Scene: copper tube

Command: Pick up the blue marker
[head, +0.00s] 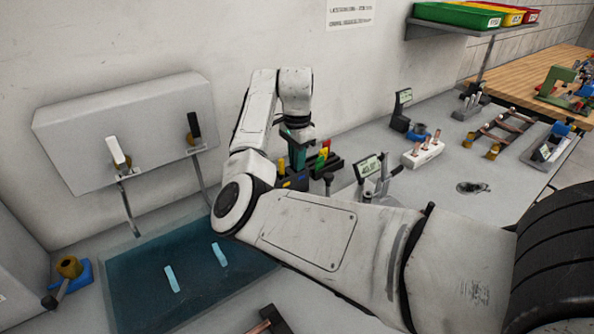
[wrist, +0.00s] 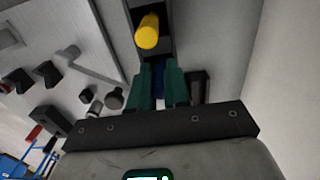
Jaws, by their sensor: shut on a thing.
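My gripper (head: 297,152) points down over a dark marker rack (head: 294,181) on the bench near the wall. In the wrist view its green fingers (wrist: 157,66) are shut on the blue marker (wrist: 158,76), which shows as a narrow blue strip between them. A yellow marker (wrist: 147,32) stands just beyond the fingertips in that view. In the head view the blue marker cannot be made out behind the fingers. I cannot tell whether its lower end is still in the rack.
A grey-green display device (head: 369,167) and a white block with copper pieces (head: 422,153) are farther right.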

